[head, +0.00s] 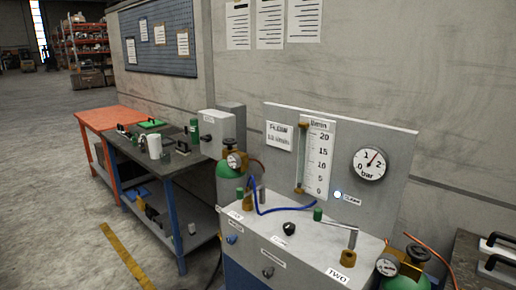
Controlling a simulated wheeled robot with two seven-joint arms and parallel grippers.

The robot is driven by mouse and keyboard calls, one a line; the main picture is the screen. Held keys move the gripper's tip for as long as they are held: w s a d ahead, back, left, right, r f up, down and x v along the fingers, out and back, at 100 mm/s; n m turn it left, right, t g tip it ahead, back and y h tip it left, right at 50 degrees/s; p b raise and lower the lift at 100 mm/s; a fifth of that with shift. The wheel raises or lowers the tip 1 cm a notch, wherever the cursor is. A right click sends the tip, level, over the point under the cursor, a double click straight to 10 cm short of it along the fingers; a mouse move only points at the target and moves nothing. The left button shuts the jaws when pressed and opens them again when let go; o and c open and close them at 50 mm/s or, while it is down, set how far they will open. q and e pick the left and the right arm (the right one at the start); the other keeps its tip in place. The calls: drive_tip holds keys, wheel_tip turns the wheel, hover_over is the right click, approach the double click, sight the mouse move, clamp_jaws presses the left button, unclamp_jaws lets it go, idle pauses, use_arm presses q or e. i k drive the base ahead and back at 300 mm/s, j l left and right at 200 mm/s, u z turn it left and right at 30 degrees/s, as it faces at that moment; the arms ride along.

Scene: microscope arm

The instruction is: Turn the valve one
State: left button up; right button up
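A light grey bench panel (300,246) stands at front centre, with fittings on its top. On its right, a brass valve body (348,258) with a long silver lever pointing up and left sits by a label reading TWO (338,274). On its left, a small brass fitting (239,193) stands by a label (235,215) too small to read, so I cannot tell for sure that it is valve one. A blue hose (288,210) runs across there. Neither of my grippers is in view.
A flow tube (318,158) and a bar gauge (370,163) are on the upright panel. Green cylinders with gauges stand on the left (230,188) and right (404,282). A cluttered dark workbench (180,162) and an orange table (112,116) are at left. The floor (60,190) is open.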

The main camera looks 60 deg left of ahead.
sight(230, 143)
drive_tip(key=u, duration=2.15)
drive_tip(key=i+j, duration=0.25)
drive_tip(key=i, duration=0.2)
drive_tip(key=i+j, duration=0.25)
drive_tip(key=i, duration=0.2)
